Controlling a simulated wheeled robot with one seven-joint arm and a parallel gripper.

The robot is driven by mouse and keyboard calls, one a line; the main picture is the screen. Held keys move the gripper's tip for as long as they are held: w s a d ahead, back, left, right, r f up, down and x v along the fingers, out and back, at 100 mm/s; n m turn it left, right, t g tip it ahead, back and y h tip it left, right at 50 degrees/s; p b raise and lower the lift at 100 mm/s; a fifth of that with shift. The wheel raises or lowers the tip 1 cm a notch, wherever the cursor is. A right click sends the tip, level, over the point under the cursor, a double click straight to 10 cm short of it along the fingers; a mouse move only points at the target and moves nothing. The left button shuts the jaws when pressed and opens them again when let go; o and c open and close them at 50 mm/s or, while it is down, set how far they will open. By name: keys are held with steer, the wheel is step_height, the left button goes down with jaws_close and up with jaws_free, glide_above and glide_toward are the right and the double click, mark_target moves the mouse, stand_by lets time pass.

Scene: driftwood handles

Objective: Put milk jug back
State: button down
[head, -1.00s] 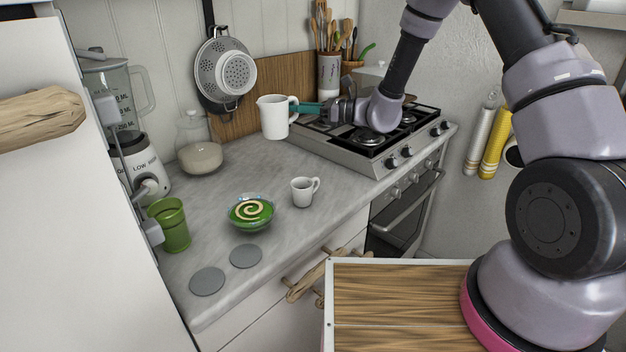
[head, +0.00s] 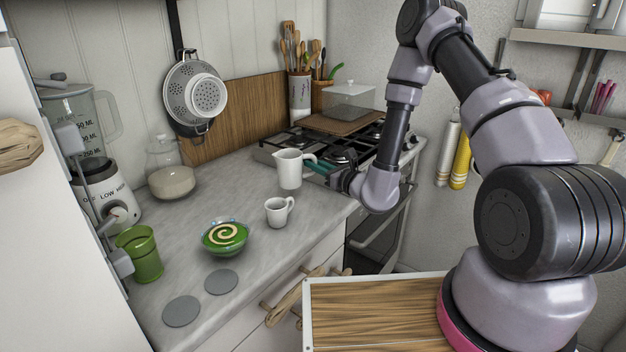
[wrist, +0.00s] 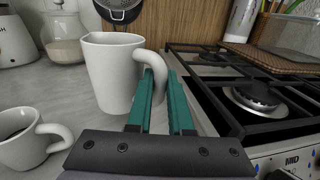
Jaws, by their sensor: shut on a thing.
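The white milk jug (head: 289,169) is upright at the left edge of the stove in the head view. My gripper (head: 313,162) reaches it from the right. In the wrist view the teal fingers of my gripper (wrist: 160,92) are shut on the handle of the jug (wrist: 112,72). The jug's base is over or on the grey counter; I cannot tell whether it touches. A small white cup (head: 277,213) stands nearer on the counter, and it also shows at the left of the wrist view (wrist: 28,138).
A green bowl (head: 225,237), a green tumbler (head: 139,254), two grey coasters (head: 181,311) and a glass jar (head: 170,180) are on the counter (head: 205,203). A blender (head: 95,165) stands at the left. The stove (head: 270,150) with raised grates lies right of the jug.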

steer(key=shift+f, duration=2.1)
steer(key=shift+f, duration=0.2)
steer(key=c, duration=0.8)
jaws_free()
steer(key=shift+r, duration=0.15)
